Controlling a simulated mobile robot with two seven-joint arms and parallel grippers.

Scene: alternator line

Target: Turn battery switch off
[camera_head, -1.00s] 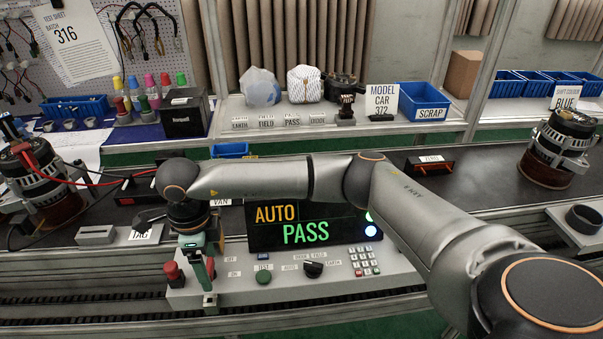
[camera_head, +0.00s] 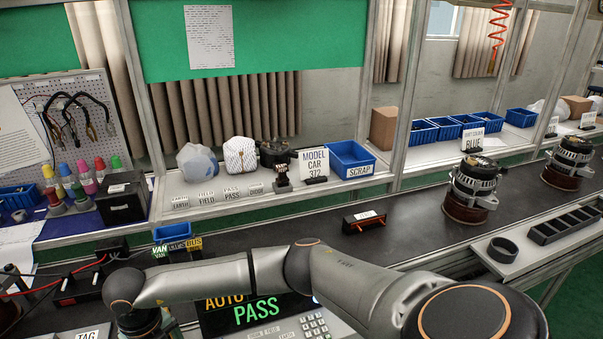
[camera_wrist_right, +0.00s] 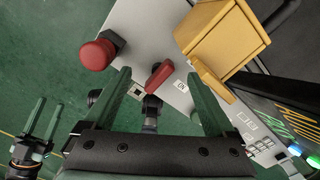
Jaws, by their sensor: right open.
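In the right wrist view, a red lever handle (camera_wrist_right: 158,77), which looks like the battery switch, stands on the grey panel (camera_wrist_right: 150,25). My right gripper (camera_wrist_right: 159,76) is open, with its green fingers on either side of the lever; I see no contact. A red mushroom knob (camera_wrist_right: 97,53) sits farther left on the panel. My left gripper (camera_wrist_right: 50,104) shows at the lower left of this view, its fingers apart and empty. In the head view both grippers are out of frame. The tester display (camera_head: 250,309) there reads AUTO PASS.
A yellow box (camera_wrist_right: 220,40) stands on the panel beside the lever. In the head view, my right arm crosses in front of the dark conveyor (camera_head: 400,225). Alternators (camera_head: 472,190) stand on it at the right. A blue scrap bin (camera_head: 350,160) is on the shelf behind.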

